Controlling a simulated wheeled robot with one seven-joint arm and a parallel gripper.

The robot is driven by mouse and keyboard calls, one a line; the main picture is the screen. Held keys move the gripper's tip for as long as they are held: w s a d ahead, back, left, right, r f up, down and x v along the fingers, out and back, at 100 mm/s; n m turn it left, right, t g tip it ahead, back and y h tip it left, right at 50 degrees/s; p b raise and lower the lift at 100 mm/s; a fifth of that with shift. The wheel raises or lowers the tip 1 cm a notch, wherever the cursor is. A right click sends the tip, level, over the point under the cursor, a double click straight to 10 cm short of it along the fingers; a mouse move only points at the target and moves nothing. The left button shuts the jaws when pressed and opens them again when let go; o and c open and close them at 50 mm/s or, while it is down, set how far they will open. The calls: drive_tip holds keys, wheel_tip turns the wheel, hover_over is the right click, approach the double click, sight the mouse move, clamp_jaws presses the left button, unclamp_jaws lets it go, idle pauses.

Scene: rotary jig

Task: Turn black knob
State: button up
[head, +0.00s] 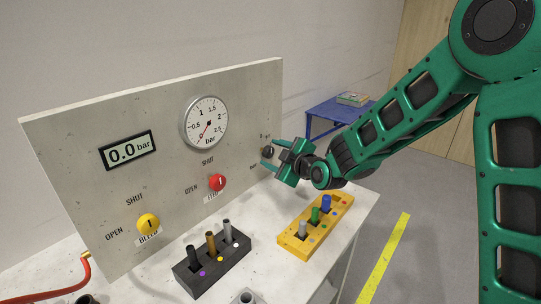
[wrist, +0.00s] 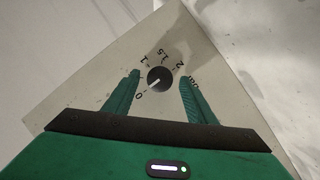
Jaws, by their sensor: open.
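The black knob (head: 268,151) is on the right side of the grey upright panel (head: 70,150). In the wrist view the knob (wrist: 160,79) is round with a pale pointer line, which points to the lower left, toward the 0 on its printed scale. My gripper (head: 270,154) is at the panel's right side, facing the knob. Its green fingers are open in the wrist view (wrist: 157,86), one on each side of the knob, with a gap on both sides. I cannot tell how far the fingertips are from the panel.
A black block (head: 213,268) and a yellow block (head: 315,236) hold pegs on the table below.

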drive_tip(key=shift+w+a+f, duration=0.15)
drive_tip(key=shift+w+a, duration=0.1)
drive_tip(key=shift+w, duration=0.15)
drive_tip(key=c, duration=1)
drive_tip(key=shift+c, duration=0.2)
